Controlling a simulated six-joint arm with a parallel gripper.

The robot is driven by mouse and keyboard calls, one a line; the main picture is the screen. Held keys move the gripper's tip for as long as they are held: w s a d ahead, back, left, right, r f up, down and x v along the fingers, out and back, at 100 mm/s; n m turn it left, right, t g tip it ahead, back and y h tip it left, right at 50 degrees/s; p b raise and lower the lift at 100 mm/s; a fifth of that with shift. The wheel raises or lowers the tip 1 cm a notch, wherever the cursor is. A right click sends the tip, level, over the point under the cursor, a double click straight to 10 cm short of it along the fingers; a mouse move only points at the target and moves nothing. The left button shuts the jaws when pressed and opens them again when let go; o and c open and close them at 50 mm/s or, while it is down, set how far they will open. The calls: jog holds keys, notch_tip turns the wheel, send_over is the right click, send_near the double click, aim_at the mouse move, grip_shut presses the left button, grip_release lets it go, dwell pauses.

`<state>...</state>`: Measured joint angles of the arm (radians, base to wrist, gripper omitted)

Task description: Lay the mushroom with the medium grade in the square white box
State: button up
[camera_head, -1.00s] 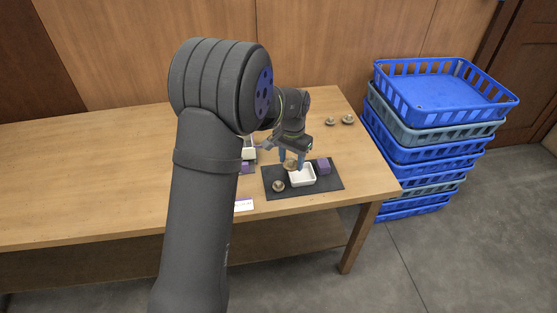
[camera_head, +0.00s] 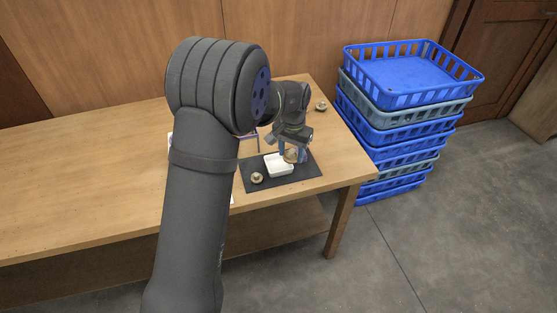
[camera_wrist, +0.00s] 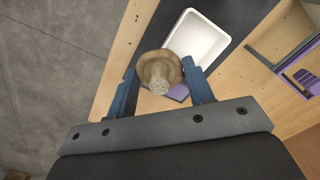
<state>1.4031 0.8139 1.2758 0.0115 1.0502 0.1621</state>
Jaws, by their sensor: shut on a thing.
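A brown mushroom (camera_wrist: 158,72) is held between the blue fingers of my gripper (camera_wrist: 161,70), stem toward the wrist camera. The head view shows the held mushroom (camera_head: 291,156) small, with my gripper (camera_head: 292,152) above the right end of the white box. The square white box (camera_head: 278,168) stands on the dark mat and looks empty; it also shows in the wrist view (camera_wrist: 205,35), beyond the mushroom. Another brown mushroom (camera_head: 257,178) lies on the mat left of the box. I cannot tell the grades from these views.
The dark mat (camera_head: 300,177) lies near the table's right end. A purple block (camera_wrist: 178,92) is partly hidden by my gripper. A mushroom (camera_head: 321,105) lies farther back. Stacked crates (camera_head: 400,125) stand right of the table.

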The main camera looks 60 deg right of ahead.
send_over(278, 167)
notch_tip(278, 167, down, 3)
jog(key=shift+s+f, duration=0.1)
jog(key=shift+s, duration=0.05)
jog(key=shift+f, duration=2)
jog(key=shift+f, duration=0.2)
jog(key=o, duration=0.4)
jog(key=shift+o, duration=0.2)
jog(key=shift+r, duration=0.1)
notch_tip(278, 167, up, 12)
jog(key=shift+r, duration=0.15)
